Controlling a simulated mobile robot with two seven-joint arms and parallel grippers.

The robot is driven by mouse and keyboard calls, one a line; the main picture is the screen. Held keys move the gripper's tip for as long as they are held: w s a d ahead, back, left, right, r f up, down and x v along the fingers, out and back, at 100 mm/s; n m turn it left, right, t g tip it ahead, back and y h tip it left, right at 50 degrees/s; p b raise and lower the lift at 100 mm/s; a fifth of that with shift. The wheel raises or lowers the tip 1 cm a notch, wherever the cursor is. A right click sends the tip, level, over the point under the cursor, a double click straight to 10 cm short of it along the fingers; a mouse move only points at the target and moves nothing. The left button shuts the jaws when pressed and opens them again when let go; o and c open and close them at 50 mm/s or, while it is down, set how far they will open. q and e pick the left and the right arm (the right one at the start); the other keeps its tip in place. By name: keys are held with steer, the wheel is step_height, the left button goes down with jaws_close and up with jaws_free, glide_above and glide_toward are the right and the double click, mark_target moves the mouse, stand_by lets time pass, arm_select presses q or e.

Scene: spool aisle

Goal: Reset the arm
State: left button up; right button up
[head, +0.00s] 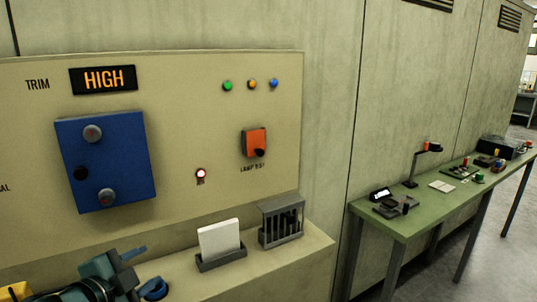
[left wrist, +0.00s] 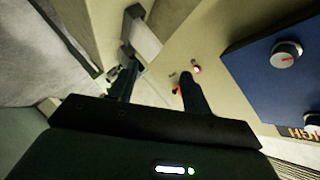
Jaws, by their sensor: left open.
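My left gripper (head: 148,268) is at the lower left of the head view, low in front of the cream panel (head: 225,130). In the left wrist view, the two dark fingers of my left gripper (left wrist: 158,88) stand apart with nothing held between them. The cream panel carries a blue plate (head: 128,160) with grey knobs and a black one, a TRIM display (head: 103,79) reading HIGH, and an orange switch box (head: 254,141) with a black knob. A small red lamp (head: 201,174) is lit. My right gripper is not in view.
A white card (head: 219,238) stands in a grey holder on the ledge, beside a grey slotted rack (head: 281,222).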

arm_select(q)
steer(key=s+d+f+n+g, duration=0.1)
steer(key=s+d+f+n, duration=0.2)
steer(key=s+f, duration=0.3)
steer(key=s+d+f+n+g, duration=0.1)
steer(key=s+d+f+n, duration=0.3)
steer(key=f, duration=0.8)
steer(key=s+d+f+n+g, duration=0.1)
steer(key=s+d+f+n, duration=0.2)
steer(key=s+f, duration=0.5)
steer(key=shift+s+d+f+n, duration=0.2)
steer(key=shift+s+f+n, duration=0.05)
steer(key=shift+f+n, duration=0.25)
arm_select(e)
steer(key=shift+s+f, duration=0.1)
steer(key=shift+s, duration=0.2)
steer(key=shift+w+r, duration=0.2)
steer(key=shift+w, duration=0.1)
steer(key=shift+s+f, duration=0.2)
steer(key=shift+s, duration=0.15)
